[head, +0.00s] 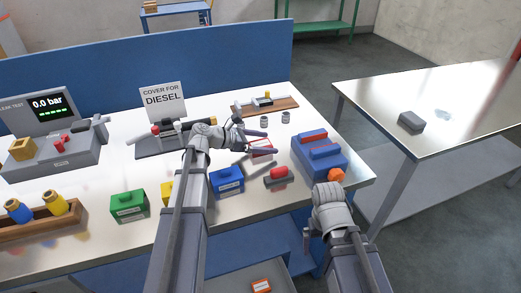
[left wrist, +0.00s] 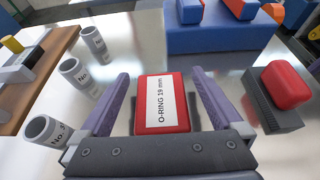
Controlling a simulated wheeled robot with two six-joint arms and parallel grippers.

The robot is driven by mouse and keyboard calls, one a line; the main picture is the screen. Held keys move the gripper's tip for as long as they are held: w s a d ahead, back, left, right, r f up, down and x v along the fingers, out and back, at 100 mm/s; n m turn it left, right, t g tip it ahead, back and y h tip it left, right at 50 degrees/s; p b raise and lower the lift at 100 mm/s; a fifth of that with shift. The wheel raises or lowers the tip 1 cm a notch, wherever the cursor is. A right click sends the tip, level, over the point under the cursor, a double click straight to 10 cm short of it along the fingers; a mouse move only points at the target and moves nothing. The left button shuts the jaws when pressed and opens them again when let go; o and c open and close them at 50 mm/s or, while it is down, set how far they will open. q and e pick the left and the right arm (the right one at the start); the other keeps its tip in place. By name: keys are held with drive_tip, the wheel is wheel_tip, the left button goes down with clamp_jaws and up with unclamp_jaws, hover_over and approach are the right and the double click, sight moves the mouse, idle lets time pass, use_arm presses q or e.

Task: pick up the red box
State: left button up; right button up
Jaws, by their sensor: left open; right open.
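The red box (left wrist: 155,118) has a white label reading "O-RING 19 mm" and lies on the table in the left wrist view. In the head view a small part of a red and white box (head: 262,146) shows by my left gripper (head: 256,143). My left gripper is open, its two purple-grey fingers (left wrist: 160,78) on either side of the red box, with a gap visible on each side. My right gripper (head: 308,240) is low at the table's front edge, away from the box, its fingers mostly hidden by the wrist.
A red piece on a dark base (left wrist: 287,84) lies right of the box. A blue block with red bars (head: 320,158) stands beyond it. Grey cylinders (left wrist: 75,72) stand to the left. A blue box (head: 227,181) is near my left arm.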

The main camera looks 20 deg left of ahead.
use_arm(q)
drive_tip(key=shift+x, duration=0.95)
drive_tip(key=c, duration=1.5)
